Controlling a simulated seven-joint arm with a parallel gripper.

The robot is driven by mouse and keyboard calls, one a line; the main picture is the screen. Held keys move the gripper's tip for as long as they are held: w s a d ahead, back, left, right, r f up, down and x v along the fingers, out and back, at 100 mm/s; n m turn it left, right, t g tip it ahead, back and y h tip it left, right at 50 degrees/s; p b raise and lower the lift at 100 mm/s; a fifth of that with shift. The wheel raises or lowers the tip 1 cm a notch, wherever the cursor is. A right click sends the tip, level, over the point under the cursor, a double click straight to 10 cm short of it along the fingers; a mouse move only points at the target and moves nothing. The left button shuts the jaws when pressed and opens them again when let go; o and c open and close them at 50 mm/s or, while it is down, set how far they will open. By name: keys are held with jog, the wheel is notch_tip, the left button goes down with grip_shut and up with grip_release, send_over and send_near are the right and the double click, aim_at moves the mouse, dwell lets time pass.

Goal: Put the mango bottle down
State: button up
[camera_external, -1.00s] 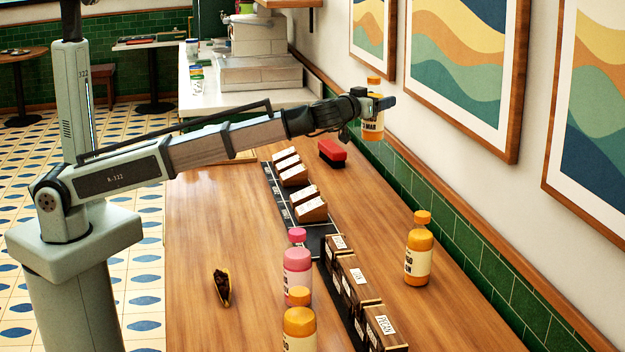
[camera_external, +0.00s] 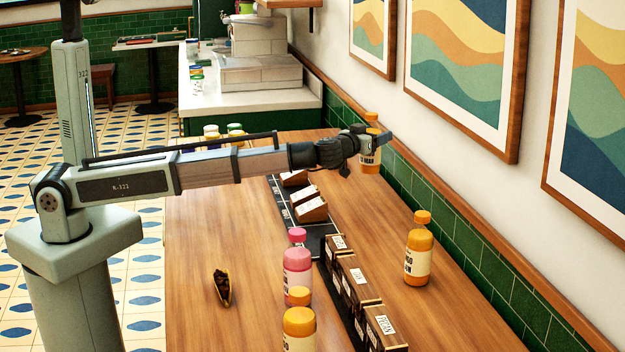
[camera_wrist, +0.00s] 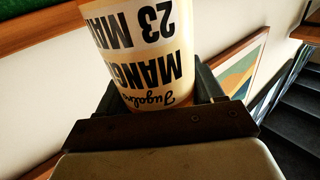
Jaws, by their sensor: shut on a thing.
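The mango bottle (camera_external: 370,160) is orange with a cream label and an orange cap. It is upright between the fingers of my gripper (camera_external: 372,140), at the far right part of the wooden counter (camera_external: 220,320), near the green tiled wall. My gripper is shut on it. In the wrist view the mango bottle (camera_wrist: 145,50) fills the upper middle, its label lettering upside down, between the dark fingers (camera_wrist: 165,95). I cannot tell whether its base touches the counter; no contact is clear.
Another orange bottle (camera_external: 418,255) stands near the wall. A pink bottle (camera_external: 297,272) and an orange bottle (camera_external: 299,325) stand in front, beside labelled boxes (camera_external: 352,280) on a dark strip.

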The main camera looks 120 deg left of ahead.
jog(key=shift+f, duration=4.8)
jog(key=shift+f, duration=0.1)
jog(key=o, duration=1.4)
jog(key=shift+c, duration=0.2)
jog(key=shift+d, duration=0.15)
jog(key=d, duration=0.3)
jog(key=s+d, duration=0.1)
jog(key=d, duration=0.1)
jog(key=shift+r, duration=0.35)
notch_tip(320, 180, up, 7)
send_over(364, 169)
jog(key=shift+d+f, duration=0.2)
